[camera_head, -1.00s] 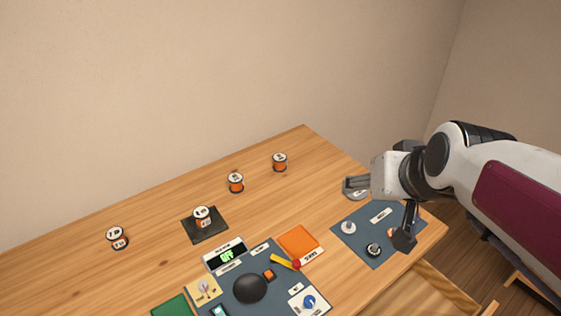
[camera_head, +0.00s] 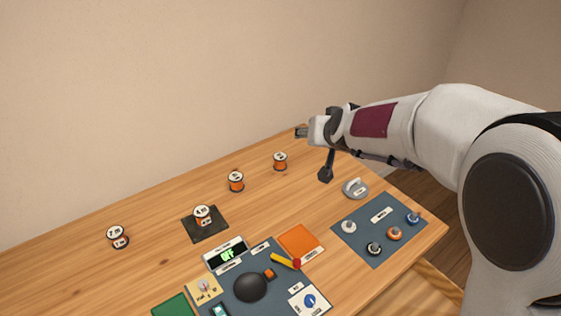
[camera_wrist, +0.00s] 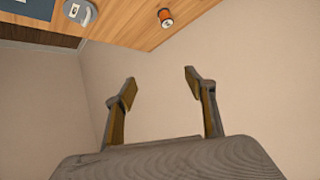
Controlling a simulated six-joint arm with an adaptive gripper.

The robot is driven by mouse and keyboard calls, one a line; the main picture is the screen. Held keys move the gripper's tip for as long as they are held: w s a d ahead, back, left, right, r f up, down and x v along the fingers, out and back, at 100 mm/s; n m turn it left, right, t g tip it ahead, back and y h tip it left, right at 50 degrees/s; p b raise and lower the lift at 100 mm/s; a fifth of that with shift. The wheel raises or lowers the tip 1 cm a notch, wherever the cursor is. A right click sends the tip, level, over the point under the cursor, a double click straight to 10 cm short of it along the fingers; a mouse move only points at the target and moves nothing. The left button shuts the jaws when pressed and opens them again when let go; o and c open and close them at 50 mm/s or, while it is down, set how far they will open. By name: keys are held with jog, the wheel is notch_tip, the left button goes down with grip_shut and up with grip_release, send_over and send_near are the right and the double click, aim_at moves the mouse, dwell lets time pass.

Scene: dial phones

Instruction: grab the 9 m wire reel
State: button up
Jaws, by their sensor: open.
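Several orange wire reels with white and black tops stand on the wooden table. One reel (camera_head: 280,161) is at the back right, another reel (camera_head: 236,182) is left of it, a third reel (camera_head: 203,216) stands on a dark mat, and one (camera_head: 117,237) is far left. The far-left label seems to read 7 m and the mat one 4 m; the other labels are too small to read. My gripper (camera_head: 301,131) is raised above the table's back right, pointing toward the wall. In the wrist view my gripper (camera_wrist: 156,78) is open and empty, with a reel (camera_wrist: 165,17) beyond it.
The dark mat (camera_head: 190,228) lies mid-left. A blue-grey panel (camera_head: 230,290) with a black dome and display is at the front. An orange pad (camera_head: 300,241) is beside it. A grey device (camera_head: 355,187) and a blue mat (camera_head: 355,230) with small knobs are at the right.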

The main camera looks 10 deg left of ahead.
jog(key=w+a+f+t, duration=0.2)
jog(key=w+a+f, duration=0.5)
jog(key=w+f, duration=0.3)
jog(key=t+h, duration=0.1)
jog(key=h, duration=0.1)
send_near(280, 159)
jog(key=shift+w+a+f+m, duration=0.15)
jog(key=shift+w+a+f, duration=0.1)
jog(key=shift+w, duration=0.35)
jog(key=shift+w+a+f+m, duration=0.15)
jog(key=shift+w+f, duration=0.1)
jog(key=shift+w, duration=0.35)
jog(key=shift+x, duration=1.25)
jog(key=shift+w+d, duration=0.1)
jog(key=shift+x, duration=2.5)
jog(key=shift+d+f, duration=0.1)
jog(key=shift+d, duration=0.05)
